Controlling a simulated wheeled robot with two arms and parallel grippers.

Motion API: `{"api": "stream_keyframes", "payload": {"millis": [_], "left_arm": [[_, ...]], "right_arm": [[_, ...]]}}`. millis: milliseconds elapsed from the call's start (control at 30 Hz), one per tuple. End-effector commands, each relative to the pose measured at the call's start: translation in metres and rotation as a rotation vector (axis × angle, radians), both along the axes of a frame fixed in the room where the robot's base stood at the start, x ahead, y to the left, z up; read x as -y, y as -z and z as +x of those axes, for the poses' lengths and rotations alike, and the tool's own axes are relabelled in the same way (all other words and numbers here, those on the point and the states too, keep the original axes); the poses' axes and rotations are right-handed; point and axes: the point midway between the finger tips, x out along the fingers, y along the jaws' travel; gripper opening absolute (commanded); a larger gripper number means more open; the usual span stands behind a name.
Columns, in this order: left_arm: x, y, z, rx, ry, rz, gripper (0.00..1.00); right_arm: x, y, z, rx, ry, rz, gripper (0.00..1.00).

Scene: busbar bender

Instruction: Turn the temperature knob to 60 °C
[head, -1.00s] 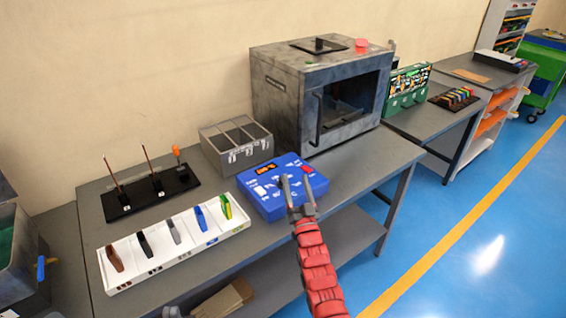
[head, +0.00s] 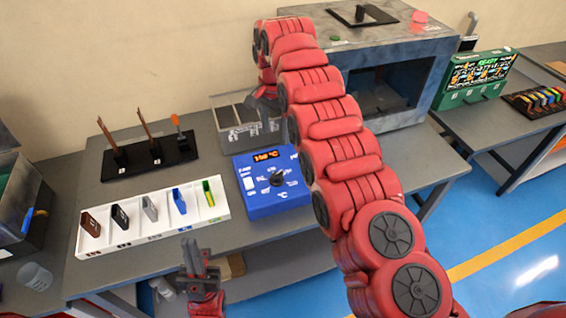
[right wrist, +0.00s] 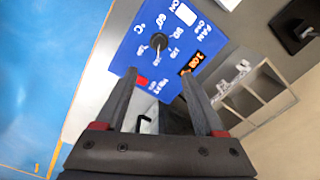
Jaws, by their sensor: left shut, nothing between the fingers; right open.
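The blue control box (head: 247,207) lies on the table in front of the oven, with a lit orange display (head: 267,155), hard to read exactly. Its dark temperature knob (head: 277,180) is on the top face, left of my right arm; the knob (right wrist: 158,41) also shows in the right wrist view, ahead of the fingertips and apart from them. My right gripper (right wrist: 160,75) is open and empty, aimed toward the box. In the head view it (head: 263,98) is above the grey bin, partly hidden by its arm.
The grey oven (head: 440,75) stands behind my right arm. A grey divided bin (head: 232,136) is behind the box. A white tray (head: 80,240) with coloured pieces and a black stand (head: 185,150) with rods are to the left.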

Motion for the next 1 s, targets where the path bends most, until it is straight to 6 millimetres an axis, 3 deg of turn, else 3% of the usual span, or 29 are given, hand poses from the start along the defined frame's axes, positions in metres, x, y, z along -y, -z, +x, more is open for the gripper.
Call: {"api": "stream_keyframes", "payload": {"millis": [167, 433, 667, 1000], "left_arm": [[0.000, 0.016, 0.000, 0.000, 0.000, 0.000, 0.00], [0.000, 0.067, 0.000, 0.000, 0.000, 0.000, 0.00], [0.000, 0.053, 0.000, 0.000, 0.000, 0.000, 0.00], [0.000, 0.034, 0.000, 0.000, 0.000, 0.000, 0.00]], "right_arm": [[0.000, 0.013, -0.005, -0.017, 0.003, -0.004, 0.71], [-0.001, 0.066, -0.006, -0.018, 0.002, -0.004, 0.71], [-0.001, 0.091, -0.005, -0.016, 0.002, -0.006, 0.71], [0.001, 0.153, -0.005, -0.016, 0.003, -0.004, 0.71]]}}
